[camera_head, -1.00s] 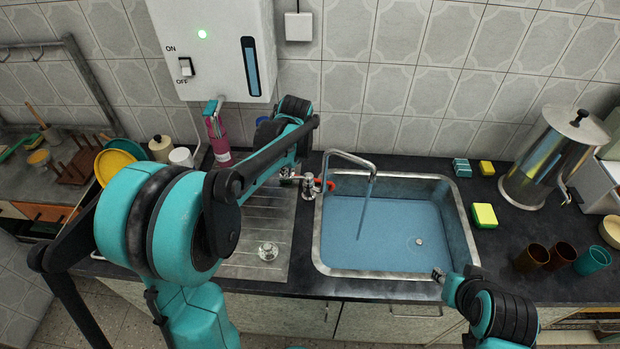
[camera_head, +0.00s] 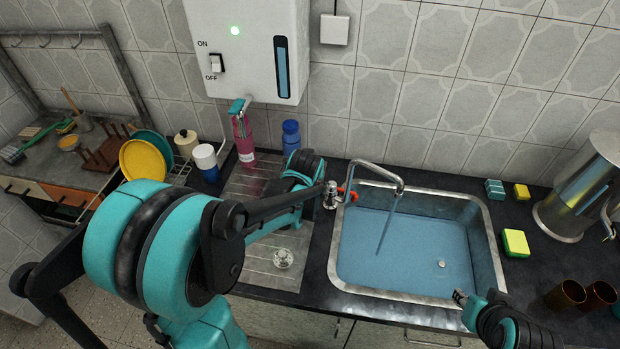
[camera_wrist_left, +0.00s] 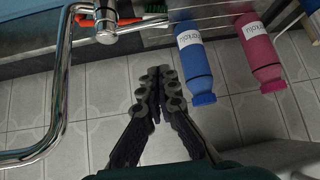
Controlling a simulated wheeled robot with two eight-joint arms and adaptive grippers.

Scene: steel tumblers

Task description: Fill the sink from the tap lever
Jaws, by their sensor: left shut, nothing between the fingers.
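The steel sink (camera_head: 345,277) holds blue water (camera_head: 400,270). A stream (camera_head: 386,234) falls from the curved spout (camera_head: 378,170) into it. The tap body (camera_head: 331,197) stands at the sink's left back corner, with a red lever (camera_head: 349,196) beside it. In the left wrist view, the spout (camera_wrist_left: 60,85) and tap body (camera_wrist_left: 106,28) are at the upper left. My left gripper (camera_wrist_left: 153,84) is shut and empty, apart from the tap in that picture; in the head view my arm hides it. My right gripper (camera_head: 460,296) is at the sink's front right edge; its jaw state is unclear.
A blue bottle (camera_head: 291,134) and a pink bottle (camera_head: 243,138) stand by the wall behind the drainboard (camera_head: 252,271). A white heater (camera_head: 250,35) hangs above. Sponges (camera_head: 515,243), brown tumblers (camera_head: 566,293) and a steel container (camera_head: 585,190) are at right.

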